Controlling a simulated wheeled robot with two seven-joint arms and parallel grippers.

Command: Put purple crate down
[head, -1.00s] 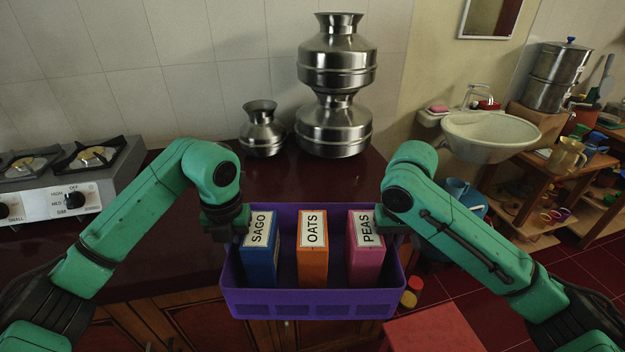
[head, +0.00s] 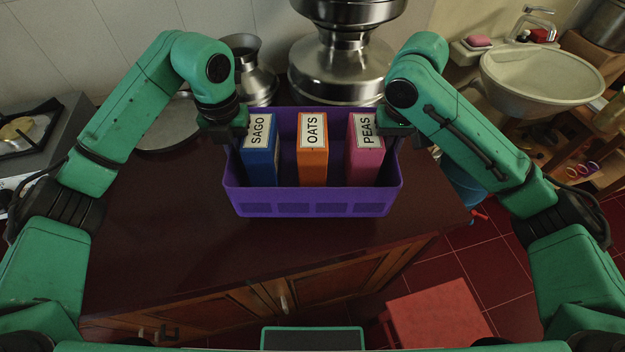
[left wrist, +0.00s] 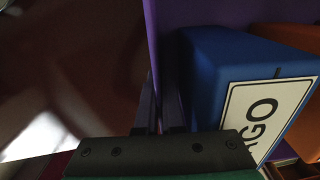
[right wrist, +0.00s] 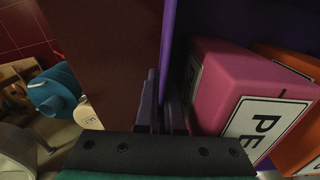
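The purple crate (head: 310,200) is upright over the dark red counter in the head view. It holds a blue SAGO box (head: 260,160), an orange OATS box (head: 312,155) and a pink PEAS box (head: 364,160). My left gripper (head: 228,145) is shut on the crate's left wall; that wall (left wrist: 152,50) runs between the fingers in the left wrist view. My right gripper (head: 393,140) is shut on the right wall, which shows between its fingers in the right wrist view (right wrist: 168,50). I cannot tell whether the crate's underside touches the counter.
Steel pots (head: 342,65) stand close behind the crate, with a smaller pot (head: 250,75) to their left. A round metal plate or lid (head: 170,125) lies behind my left arm. The counter (head: 170,220) is clear in front and left. A red stool (head: 435,318) stands below.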

